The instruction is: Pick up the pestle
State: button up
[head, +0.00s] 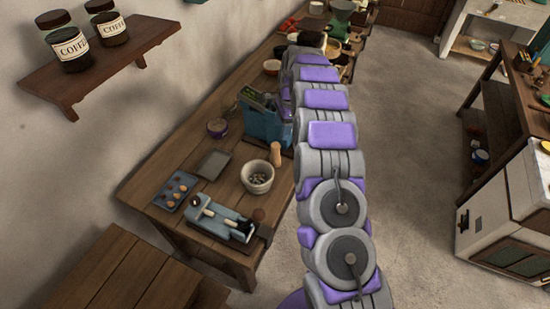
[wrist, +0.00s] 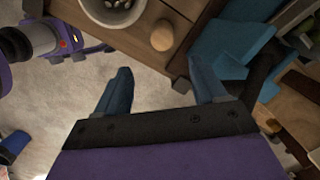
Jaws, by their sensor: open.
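The pestle, which I take to be the upright light-wood cylinder (head: 275,155), stands on the long wooden table beside a pale bowl (head: 257,187). In the wrist view the pestle's round top (wrist: 163,36) shows near the table edge, with the bowl (wrist: 131,17) to its upper left. My gripper (wrist: 162,84) is open and empty, its two blue fingers spread wide. The pestle lies ahead of the gap between the fingertips, apart from them. In the head view my arm hides the gripper.
A blue object (head: 258,121) stands behind the pestle, close to my arm; blue parts (wrist: 238,38) show near the right finger. The bowl holds small pieces. A tray with eggs (head: 175,191) and a grey tray (head: 213,164) lie left. Open floor (head: 410,180) is right.

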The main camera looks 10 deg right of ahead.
aim_at(279, 145)
jog(key=f, duration=0.5)
jog(key=a+f+b, duration=0.1)
jog(key=f, duration=0.1)
jog(key=shift+s+f, duration=0.1)
jog(key=shift+f, duration=0.3)
jog(key=f, duration=0.1)
jog(key=a+f+b, duration=0.1)
jog(key=f, duration=0.3)
jog(key=shift+w+a+f, duration=0.2)
jog(key=shift+w, duration=0.1)
grip_shut()
